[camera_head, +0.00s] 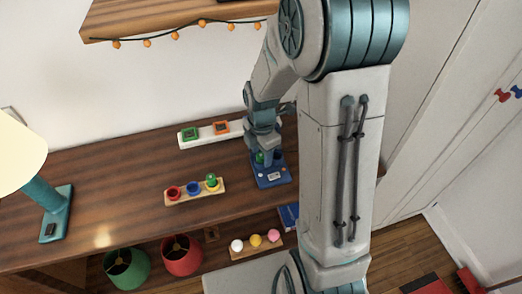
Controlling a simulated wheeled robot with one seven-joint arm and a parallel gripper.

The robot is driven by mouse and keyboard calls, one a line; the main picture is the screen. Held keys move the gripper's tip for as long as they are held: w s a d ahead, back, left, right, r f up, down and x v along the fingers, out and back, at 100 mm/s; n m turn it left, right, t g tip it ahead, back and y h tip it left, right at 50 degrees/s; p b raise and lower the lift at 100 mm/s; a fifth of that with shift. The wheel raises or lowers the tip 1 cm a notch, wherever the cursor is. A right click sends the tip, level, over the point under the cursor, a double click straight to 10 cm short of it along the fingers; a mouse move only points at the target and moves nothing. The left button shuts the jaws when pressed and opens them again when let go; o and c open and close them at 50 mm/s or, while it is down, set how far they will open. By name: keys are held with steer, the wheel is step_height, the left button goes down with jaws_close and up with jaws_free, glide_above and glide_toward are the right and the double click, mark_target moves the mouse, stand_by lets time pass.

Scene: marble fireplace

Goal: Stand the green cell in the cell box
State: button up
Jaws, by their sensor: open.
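A blue box (272,180), which looks like the cell box, sits on the wooden desk at centre right, with a small pale label on its front. A small green thing (260,157), likely the green cell, shows upright at the back left of the box, just beside my gripper (268,160). My gripper points down over the back of the box and is open. The arm and fingers partly hide the box's back and the green thing's lower end, so I cannot tell whether it is seated in the box or whether the fingers touch it.
A wooden holder (195,190) with red, blue and green-topped yellow pieces stands left of the box. A white strip (207,133) with green and orange squares lies behind. A teal lamp (56,212) stands far left. A shelf (140,14) with string lights hangs above.

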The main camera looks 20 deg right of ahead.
mark_target(262, 154)
step_height(262, 154, up, 14)
steer(key=shift+p, duration=0.35)
stand_by(0.5)
steer(key=s+r+m+t, duration=0.2)
steer(key=s+m, duration=1.1)
steer(key=m, duration=0.8)
steer(key=shift+s+a+r+m+t, duration=0.2)
steer(key=shift+s+a+m+t, duration=0.1)
steer(key=shift+s+t, duration=0.1)
